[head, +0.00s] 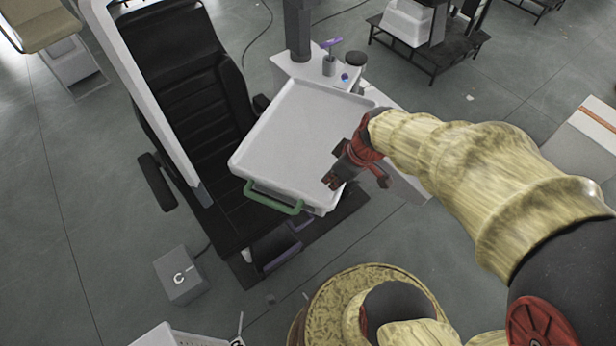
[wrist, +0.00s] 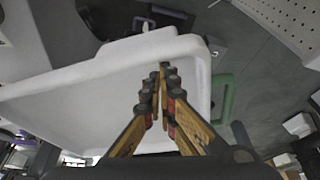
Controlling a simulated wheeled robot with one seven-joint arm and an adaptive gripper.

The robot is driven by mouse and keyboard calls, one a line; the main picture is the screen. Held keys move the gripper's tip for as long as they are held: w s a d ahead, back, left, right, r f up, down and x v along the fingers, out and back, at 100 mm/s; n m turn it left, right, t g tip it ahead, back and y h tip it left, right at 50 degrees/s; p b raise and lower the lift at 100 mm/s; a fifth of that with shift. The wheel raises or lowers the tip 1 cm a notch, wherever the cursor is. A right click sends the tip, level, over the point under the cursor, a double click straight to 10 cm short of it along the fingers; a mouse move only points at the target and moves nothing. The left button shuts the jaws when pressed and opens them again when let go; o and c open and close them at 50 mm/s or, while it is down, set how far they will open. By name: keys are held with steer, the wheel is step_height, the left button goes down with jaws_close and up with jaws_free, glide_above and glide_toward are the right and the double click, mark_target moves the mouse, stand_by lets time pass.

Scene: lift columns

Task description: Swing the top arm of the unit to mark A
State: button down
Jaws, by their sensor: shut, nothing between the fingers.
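The unit carries a white tray (head: 290,130) with a raised rim beside a black reclining chair. A green handle (head: 272,197) is fixed to the tray's front edge. In the wrist view the tray (wrist: 80,85) fills the left and middle, and the green handle (wrist: 226,98) is to the right. My gripper (head: 332,183) is over the tray's right front edge, apart from the handle. It is shut and empty, and its fingertips (wrist: 168,78) meet in the wrist view. A grey box marked C (head: 180,277) stands on the floor. I cannot make out mark A.
A long white post (head: 150,100) crosses in front of the black chair (head: 185,75). A grey column (head: 298,30) and a small cup with a purple item (head: 329,62) are behind the tray. Open grey floor lies left of the chair.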

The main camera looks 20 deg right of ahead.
steer(key=s+d+n+b, duration=0.2)
steer(key=s+d, duration=0.3)
steer(key=d, duration=1.1)
steer(key=s+d+n+g+y+b, duration=0.1)
steer(key=s+d+n+b, duration=0.2)
steer(key=d, duration=1.4)
steer(key=shift+s+n, duration=0.5)
steer(key=shift+s, duration=0.65)
